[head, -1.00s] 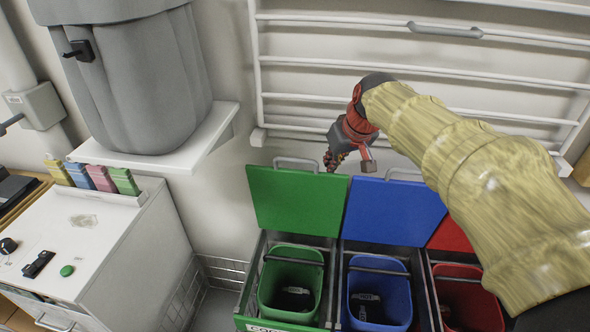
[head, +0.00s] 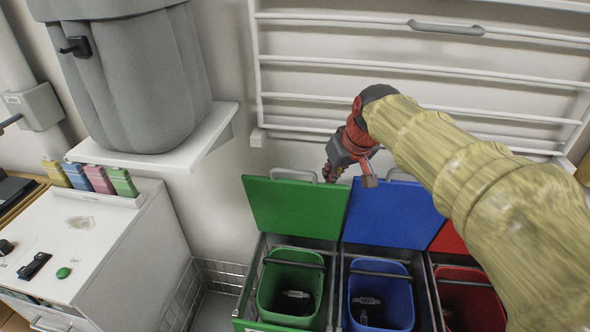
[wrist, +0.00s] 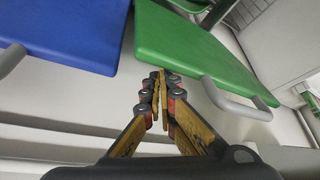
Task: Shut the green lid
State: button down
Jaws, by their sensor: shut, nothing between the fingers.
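The green lid (head: 294,208) stands raised and open behind the green bin (head: 290,284), with a grey handle (head: 294,174) on its top edge. In the wrist view the green lid (wrist: 205,50) fills the upper middle and right, its handle (wrist: 236,104) towards me. My gripper (head: 332,170) is behind the lid's top right corner, on the wall side; the lid hides part of its fingertips in the head view. In the wrist view my gripper (wrist: 160,82) is shut and empty, its tips close to the lid's edge; I cannot tell whether they touch.
The open blue lid (head: 393,212) is close beside the green one, with the blue bin (head: 380,295) in front. A red lid (head: 450,240) and red bin (head: 470,297) are at the right, partly behind my arm. A white wall rack (head: 400,68) is behind. A shelf (head: 160,155) bears a grey container.

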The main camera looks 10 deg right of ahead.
jog(key=shift+s+a+f, duration=0.1)
jog(key=shift+s+a, duration=0.1)
jog(key=shift+s, duration=0.4)
jog(key=shift+s+a, duration=0.2)
jog(key=shift+s, duration=0.4)
notch_tip(320, 180, up, 10)
jog(key=p, duration=0.7)
jog(key=s+f+m, duration=0.1)
jog(key=s+f, duration=0.3)
jog(key=s, duration=0.8)
jog(key=s+d+f+m+h, duration=0.1)
jog(key=s+f, duration=0.3)
jog(key=s, duration=0.8)
jog(key=shift+s+d+f, duration=0.15)
jog(key=shift+d, duration=0.15)
